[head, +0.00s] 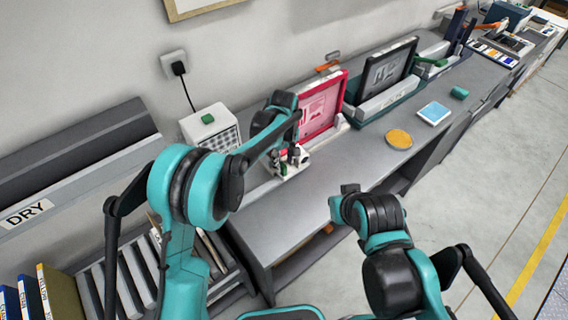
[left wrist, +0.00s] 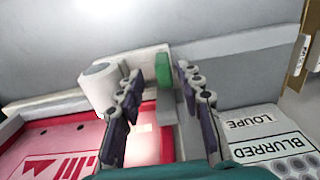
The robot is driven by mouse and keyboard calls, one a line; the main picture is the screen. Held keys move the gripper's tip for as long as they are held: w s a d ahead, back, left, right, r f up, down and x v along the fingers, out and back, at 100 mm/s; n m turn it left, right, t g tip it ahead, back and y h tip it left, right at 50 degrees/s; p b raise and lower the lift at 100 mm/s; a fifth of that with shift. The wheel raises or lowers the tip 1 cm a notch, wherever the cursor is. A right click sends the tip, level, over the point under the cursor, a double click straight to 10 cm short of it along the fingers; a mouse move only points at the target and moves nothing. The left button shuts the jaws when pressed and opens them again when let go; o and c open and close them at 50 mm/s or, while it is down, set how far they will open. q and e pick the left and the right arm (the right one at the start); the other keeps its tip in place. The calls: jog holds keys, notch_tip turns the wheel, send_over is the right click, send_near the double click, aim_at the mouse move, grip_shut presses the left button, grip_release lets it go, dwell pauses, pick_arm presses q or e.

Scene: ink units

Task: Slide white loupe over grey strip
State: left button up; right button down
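My left gripper (head: 290,157) is over the bench in front of the red frame. In the left wrist view its two dark fingers (left wrist: 163,105) stand apart with a gap between them. A white rounded piece (left wrist: 100,85), which looks like the loupe, is beside the left finger. My right gripper (head: 348,190) is low, away from the bench items.
The red frame (head: 339,91) leans at the back of the bench, with a dark-framed screen (head: 405,57) beyond it. A white box with a green top piece (head: 207,118) stands left. A yellow disc (head: 399,139) and blue pad (head: 434,113) lie right. The front bench surface is clear.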

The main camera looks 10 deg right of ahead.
pick_arm(q)
notch_tip(320, 180, up, 11)
jog(key=shift+f, duration=0.2)
dwell(0.5)
jog(key=s+a+r+m+t+b, duration=0.1)
jog(key=s+a+m+t+b, duration=0.15)
jog(key=s+a, duration=0.45)
jog(key=s+a+r+m+t+b, duration=0.1)
jog(key=s+a+r+b, duration=0.2)
jog(key=a, duration=0.7)
jog(key=s+a+f+m+t+b, duration=0.1)
jog(key=s+a+f+t, duration=0.1)
jog(key=s+a+f, duration=0.2)
jog(key=s+a+f+m+t+b, duration=0.1)
jog(key=s+a+f, duration=0.4)
jog(key=s, duration=0.5)
jog(key=shift+f+t+b, duration=0.35)
jog(key=shift+f+b, duration=0.4)
jog(key=shift+f, duration=0.05)
